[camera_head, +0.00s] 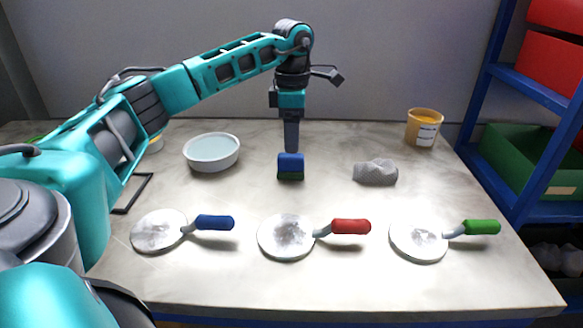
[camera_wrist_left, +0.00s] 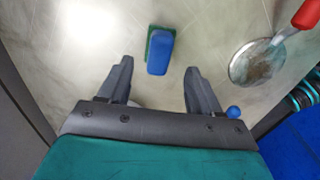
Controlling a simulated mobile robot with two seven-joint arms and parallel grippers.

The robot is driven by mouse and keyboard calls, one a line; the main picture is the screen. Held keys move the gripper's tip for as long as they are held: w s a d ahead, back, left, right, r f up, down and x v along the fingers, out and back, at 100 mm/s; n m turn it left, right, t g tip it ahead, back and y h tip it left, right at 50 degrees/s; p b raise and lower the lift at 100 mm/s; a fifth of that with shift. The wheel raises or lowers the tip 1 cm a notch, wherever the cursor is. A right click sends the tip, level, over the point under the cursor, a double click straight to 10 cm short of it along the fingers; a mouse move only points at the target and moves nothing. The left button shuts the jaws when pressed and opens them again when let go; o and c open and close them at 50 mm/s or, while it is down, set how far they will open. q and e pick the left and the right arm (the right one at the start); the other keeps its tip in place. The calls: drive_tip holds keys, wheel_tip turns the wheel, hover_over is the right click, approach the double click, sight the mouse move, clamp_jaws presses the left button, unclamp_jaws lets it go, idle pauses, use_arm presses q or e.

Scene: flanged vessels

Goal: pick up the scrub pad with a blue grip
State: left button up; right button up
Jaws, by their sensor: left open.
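The scrub pad with a blue grip (camera_head: 290,166) stands on the table near its middle, blue on top and green below. In the left wrist view the blue grip (camera_wrist_left: 160,52) with its green pad lies beyond the fingertips, near the middle between them. My left gripper (camera_head: 291,148) points down just above and behind the pad in the head view. In the wrist view the left gripper (camera_wrist_left: 159,70) is open and empty, its two fingers wide apart. I cannot tell how high it is above the pad. My right gripper is in neither view.
Three round discs with blue (camera_head: 214,222), red (camera_head: 351,226) and green (camera_head: 481,227) handles lie along the front. A white bowl (camera_head: 211,152) stands left, a grey cloth (camera_head: 375,172) right, a yellow tub (camera_head: 424,127) at the back right. A blue shelf (camera_head: 480,165) stands right.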

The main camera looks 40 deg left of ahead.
sight(291, 156)
use_arm(q)
drive_tip(key=shift+f, duration=0.65)
wheel_tip(291, 156, down, 4)
drive_tip(key=shift+s+a+f+b, duration=0.15)
drive_tip(key=shift+f+b, duration=0.1)
drive_tip(key=shift+b, duration=0.15)
drive_tip(key=shift+f, duration=0.2)
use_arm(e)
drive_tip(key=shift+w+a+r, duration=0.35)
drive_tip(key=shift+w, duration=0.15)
use_arm(q)
drive_tip(key=shift+c, duration=0.3)
drive_tip(key=c, duration=1)
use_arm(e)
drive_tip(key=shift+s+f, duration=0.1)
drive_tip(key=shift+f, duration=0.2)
use_arm(q)
drive_tip(key=shift+r, duration=0.1)
drive_tip(key=shift+r+p, duration=2)
drive_tip(key=shift+r, duration=7.95)
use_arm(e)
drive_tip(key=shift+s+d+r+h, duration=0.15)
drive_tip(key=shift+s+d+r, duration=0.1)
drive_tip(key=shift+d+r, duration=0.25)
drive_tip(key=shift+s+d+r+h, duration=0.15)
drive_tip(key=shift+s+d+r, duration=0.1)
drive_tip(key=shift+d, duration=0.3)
